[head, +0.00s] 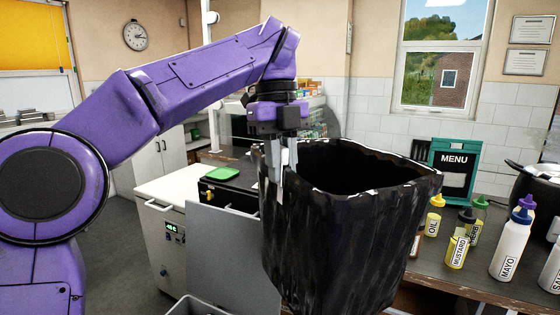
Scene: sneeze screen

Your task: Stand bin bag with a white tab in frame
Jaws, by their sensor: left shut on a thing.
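A black bin bag (350,240) hangs in the middle of the head view with its mouth open and facing up. Its rim shows small white flecks; I cannot pick out a white tab for sure. My left gripper (279,180) comes down from above and is shut on the bag's left rim. The bag hangs in front of the counter, and its bottom runs near the lower edge of the view. I cannot clearly make out a frame for the bag. My right gripper is not in view.
A counter (480,275) on the right carries an oil bottle (433,217), a mustard bottle (459,243), a mayo bottle (508,250) and a menu board (455,170). A white cabinet (155,195) stands left. A grey rim (195,307) shows at the bottom. Floor (115,255) shows lower left.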

